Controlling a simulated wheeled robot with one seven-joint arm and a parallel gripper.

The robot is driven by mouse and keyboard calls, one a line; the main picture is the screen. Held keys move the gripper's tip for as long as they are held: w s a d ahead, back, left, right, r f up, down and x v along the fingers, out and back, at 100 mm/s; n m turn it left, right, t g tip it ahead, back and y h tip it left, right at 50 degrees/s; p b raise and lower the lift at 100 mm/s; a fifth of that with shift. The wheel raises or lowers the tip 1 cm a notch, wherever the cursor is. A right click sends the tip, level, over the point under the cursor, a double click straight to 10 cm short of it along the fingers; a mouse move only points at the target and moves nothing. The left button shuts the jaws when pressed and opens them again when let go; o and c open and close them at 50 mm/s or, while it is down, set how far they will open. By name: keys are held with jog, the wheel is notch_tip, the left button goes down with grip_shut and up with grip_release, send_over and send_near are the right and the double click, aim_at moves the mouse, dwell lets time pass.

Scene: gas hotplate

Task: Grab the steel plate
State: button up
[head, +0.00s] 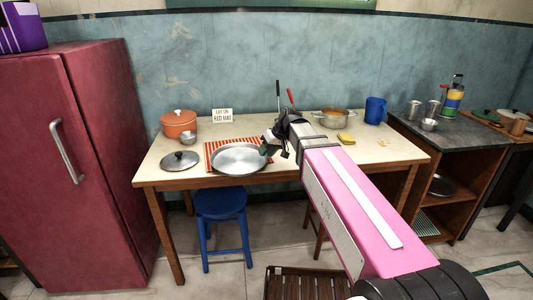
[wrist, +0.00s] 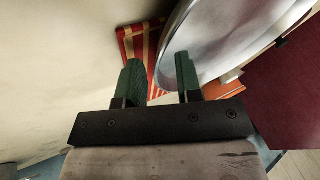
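The steel plate (head: 239,158) is a wide, shiny round dish lying on a red-and-cream striped mat (head: 216,148) near the table's front edge. My gripper (head: 268,149) is at the plate's right rim. In the wrist view my gripper (wrist: 160,75) has two green fingers standing apart, with a gap between them. The plate's rim (wrist: 166,52) shows in that gap, and the right finger covers part of the plate (wrist: 225,40). I cannot tell whether either finger touches the rim.
A pot lid (head: 180,160), an orange pot (head: 179,124) and a small metal bowl (head: 187,138) stand left of the plate. A steel pan (head: 333,118), yellow sponge (head: 346,138) and blue mug (head: 375,110) are to the right. A blue stool (head: 221,204) stands in front.

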jog(key=v, duration=1)
jog(key=shift+s+r, duration=0.1)
jog(key=shift+r, duration=0.05)
